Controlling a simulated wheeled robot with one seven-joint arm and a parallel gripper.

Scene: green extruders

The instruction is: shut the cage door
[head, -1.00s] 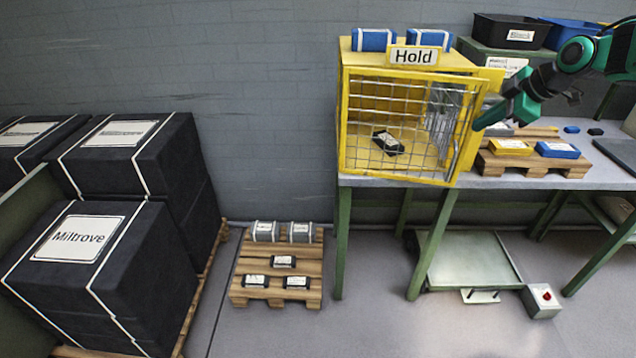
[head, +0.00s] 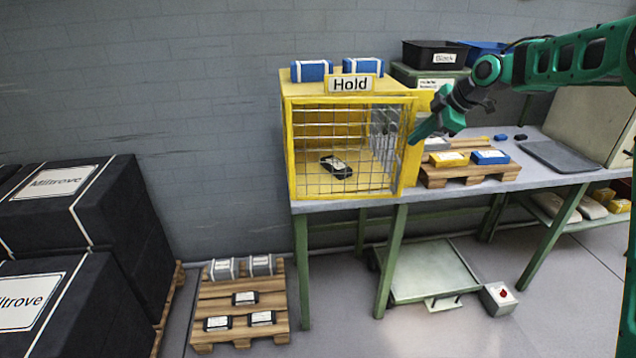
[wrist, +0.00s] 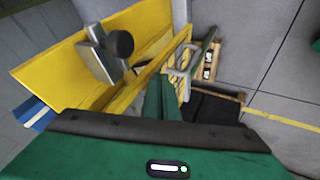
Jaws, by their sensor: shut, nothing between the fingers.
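The yellow cage (head: 345,84), with a "Hold" sign on it, stands on the left end of the workbench. Its wire-mesh door (head: 345,196) has a yellow frame and lies nearly flat across the cage front; I cannot tell whether a small gap is left. My gripper (head: 416,135) is shut and empty, beside the cage's right front edge. In the wrist view, the gripper's green fingers (wrist: 163,98) are close to a yellow frame edge (wrist: 135,88). A grey latch with a dark round knob (wrist: 118,43) sits on a yellow panel. Whether the fingers touch the frame is unclear.
A black package (head: 337,166) lies inside the cage, and blue packages (head: 312,70) sit on top. Right of the cage, a wooden pallet (head: 470,175) holds yellow and blue packages. Bins (head: 432,54) stand behind.

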